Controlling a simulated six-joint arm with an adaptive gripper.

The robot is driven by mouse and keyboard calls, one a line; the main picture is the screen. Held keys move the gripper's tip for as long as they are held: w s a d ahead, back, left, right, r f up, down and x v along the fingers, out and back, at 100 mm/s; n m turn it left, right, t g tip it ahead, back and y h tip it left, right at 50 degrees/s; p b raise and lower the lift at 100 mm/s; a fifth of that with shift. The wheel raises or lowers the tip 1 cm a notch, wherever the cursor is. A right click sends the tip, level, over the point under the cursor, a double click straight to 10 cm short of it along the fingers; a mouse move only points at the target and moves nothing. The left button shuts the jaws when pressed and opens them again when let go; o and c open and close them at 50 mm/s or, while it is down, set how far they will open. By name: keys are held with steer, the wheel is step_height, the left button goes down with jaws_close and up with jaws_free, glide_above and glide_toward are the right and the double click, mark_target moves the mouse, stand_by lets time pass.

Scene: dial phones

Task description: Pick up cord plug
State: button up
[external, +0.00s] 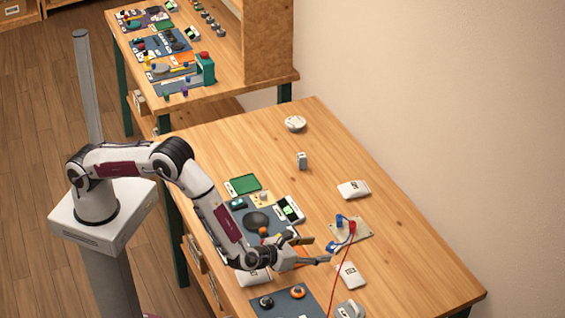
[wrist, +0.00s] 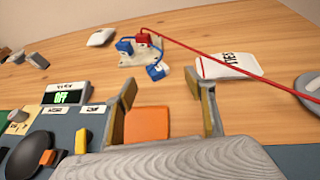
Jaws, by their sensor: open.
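A pale board (external: 355,232) on the table carries a blue block and a red block; it also shows in the wrist view (wrist: 150,57). A blue plug (wrist: 158,71) on a short blue cord lies at the board's near edge, on the table. A long red cord (wrist: 230,67) runs from the red block (wrist: 146,39) to the right. My gripper (external: 318,249) is open, and its two fingers (wrist: 166,92) show apart in the wrist view. The blue plug is ahead of the fingertips, apart from them. An orange square (wrist: 148,125) appears between the fingers, further back.
A white packet (wrist: 228,66) lies right of the board, with the red cord passing over it. A display box (wrist: 66,93) reading OFF stands to the left. A dark round pad (external: 256,222) is on the mat.

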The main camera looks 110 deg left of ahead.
mark_target(332, 246)
steer(key=shift+w+a+f, duration=0.3)
steer(key=shift+w+a, duration=0.1)
steer(key=shift+a, duration=0.15)
steer(key=shift+s+x, duration=0.25)
steer(key=shift+x, duration=2.35)
steer(key=shift+a, duration=0.2)
steer(key=shift+c, duration=0.3)
steer(key=c, duration=1.2)
steer(key=shift+r, duration=0.1)
steer(key=shift+r, duration=4.9)
